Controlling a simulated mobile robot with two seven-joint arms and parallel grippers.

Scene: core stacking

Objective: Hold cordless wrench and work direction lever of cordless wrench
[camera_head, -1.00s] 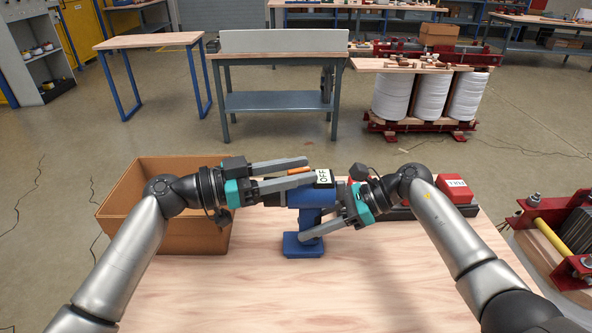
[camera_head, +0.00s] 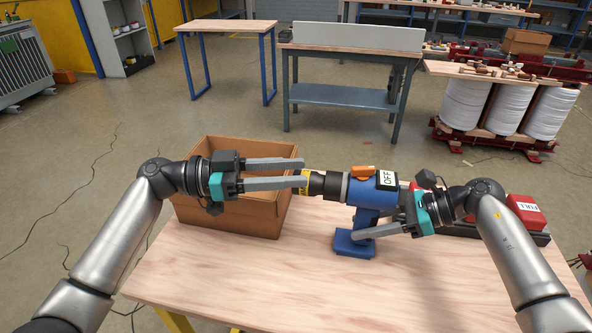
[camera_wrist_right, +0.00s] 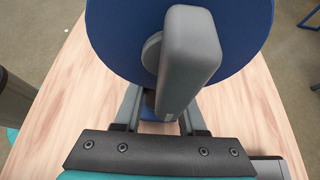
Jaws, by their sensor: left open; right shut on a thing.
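The cordless wrench (camera_head: 360,194) stands upright on its blue foot on the wooden table, its black nose pointing left. My right gripper (camera_head: 366,230) is shut on the wrench's handle below the body. In the right wrist view the blue rear of the wrench (camera_wrist_right: 115,45) and a grey block (camera_wrist_right: 188,60) hide much of the grip. My left gripper (camera_head: 304,172) is open and empty, its fingertips by the yellow ring at the nose, left of the lever; contact cannot be told.
A brown open box (camera_head: 240,217) stands at the table's left, under my left gripper. A red block labelled FULL (camera_head: 526,213) sits on a dark base at the right. The wooden table (camera_head: 270,285) is clear in front.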

